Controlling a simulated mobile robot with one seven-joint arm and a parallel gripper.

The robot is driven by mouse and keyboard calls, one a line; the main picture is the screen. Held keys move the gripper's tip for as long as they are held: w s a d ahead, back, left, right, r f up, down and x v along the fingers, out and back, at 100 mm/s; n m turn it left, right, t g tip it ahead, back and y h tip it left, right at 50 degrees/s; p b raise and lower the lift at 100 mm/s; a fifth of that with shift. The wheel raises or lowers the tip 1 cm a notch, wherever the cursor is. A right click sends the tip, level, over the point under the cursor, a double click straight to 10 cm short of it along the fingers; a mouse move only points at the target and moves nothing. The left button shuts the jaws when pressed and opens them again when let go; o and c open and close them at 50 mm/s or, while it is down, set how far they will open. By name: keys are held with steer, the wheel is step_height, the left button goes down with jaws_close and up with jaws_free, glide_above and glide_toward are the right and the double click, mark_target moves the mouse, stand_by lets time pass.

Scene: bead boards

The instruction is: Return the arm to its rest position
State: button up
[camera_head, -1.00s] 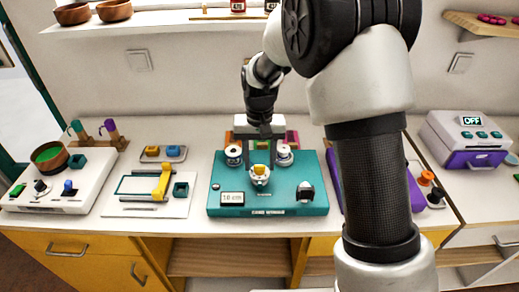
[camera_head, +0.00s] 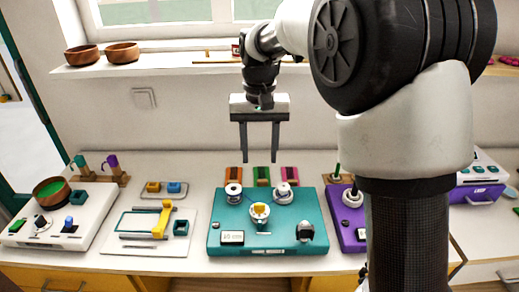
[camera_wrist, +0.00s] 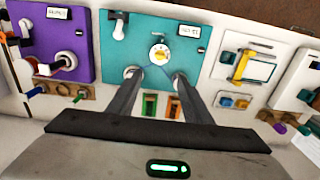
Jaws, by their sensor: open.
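My gripper (camera_head: 260,153) is open and empty. It hangs with its fingers down above the back edge of the teal board (camera_head: 225,217), apart from it. The teal board carries a yellow-topped knob (camera_head: 259,210), two white-and-dark posts at its back and a small display. In the wrist view the gripper fingers (camera_wrist: 158,106) spread over the near side of the teal board (camera_wrist: 192,57), with the yellow knob (camera_wrist: 159,53) beyond them. My arm fills the right of the head view and hides part of the counter.
A purple board (camera_head: 348,237) stands right of the teal one, partly hidden by my arm. A white board with a yellow-handled device (camera_head: 162,220) and a white board with a brown bowl (camera_head: 51,191) stand left. Small coloured blocks lie behind. Wooden bowls (camera_head: 122,52) sit on the sill.

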steer(key=s+d+r+t+p, duration=0.2)
steer(key=s+d+r+p, duration=0.2)
steer(key=s, duration=0.8)
steer(key=s+d+r+t+p, duration=0.3)
steer(key=s+d+r+p, duration=0.2)
steer(key=s+d+r, duration=0.4)
step_height(320, 180, up, 2)
steer(key=s, duration=0.3)
steer(key=shift+d+t, duration=0.15)
steer(key=shift+t, duration=0.15)
